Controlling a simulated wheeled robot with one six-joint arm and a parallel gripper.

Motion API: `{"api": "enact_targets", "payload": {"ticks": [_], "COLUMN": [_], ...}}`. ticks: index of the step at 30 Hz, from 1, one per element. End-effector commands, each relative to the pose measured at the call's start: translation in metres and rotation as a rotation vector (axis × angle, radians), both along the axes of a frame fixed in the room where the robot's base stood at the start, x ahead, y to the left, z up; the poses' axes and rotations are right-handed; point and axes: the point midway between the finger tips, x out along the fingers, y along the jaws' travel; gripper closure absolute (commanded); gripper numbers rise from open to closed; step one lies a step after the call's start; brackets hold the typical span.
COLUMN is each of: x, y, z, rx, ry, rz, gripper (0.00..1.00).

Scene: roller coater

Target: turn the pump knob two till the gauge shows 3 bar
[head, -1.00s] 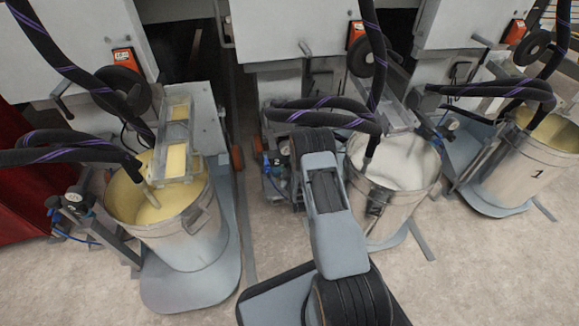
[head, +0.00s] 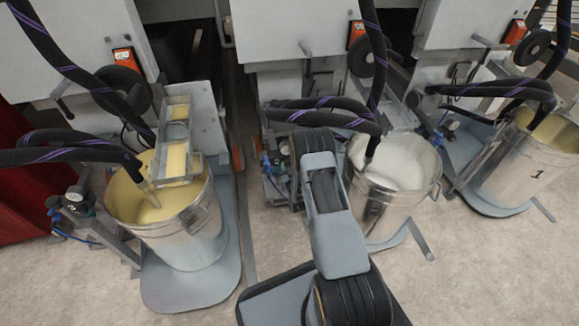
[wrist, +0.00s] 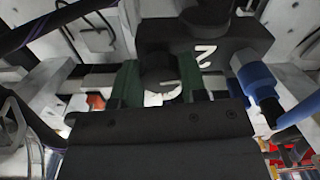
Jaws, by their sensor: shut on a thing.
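The pump block (wrist: 225,38) marked 2 is black and fills the upper middle of the wrist view. Its round black knob (wrist: 159,70) sits between the dark green finger pads of my gripper (wrist: 158,84), which is shut on it. Just below the knob, a small part of a pale round face, perhaps the gauge, shows behind my gripper body; no reading can be made out. In the head view my arm hides the gripper and knob, beside the middle bucket (head: 395,205).
A blue hose fitting (wrist: 258,80) is close right of the pump block. In the head view, a bucket of yellow liquid (head: 185,240) stands at left and bucket 1 (head: 530,170) at right. Black hoses (head: 320,112) hang over the buckets. The floor in front is clear.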

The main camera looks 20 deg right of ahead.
Motion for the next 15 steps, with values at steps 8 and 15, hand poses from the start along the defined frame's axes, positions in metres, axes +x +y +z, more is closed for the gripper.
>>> {"api": "enact_targets", "payload": {"ticks": [8, 15], "x": [-0.0001, -0.0001], "y": [-0.0004, -0.0005], "z": [0.0001, 0.0001], "rx": [0.107, 0.140], "ry": [-0.021, -0.028], "rz": [-0.002, -0.002], "gripper": [0.84, 0.84]}}
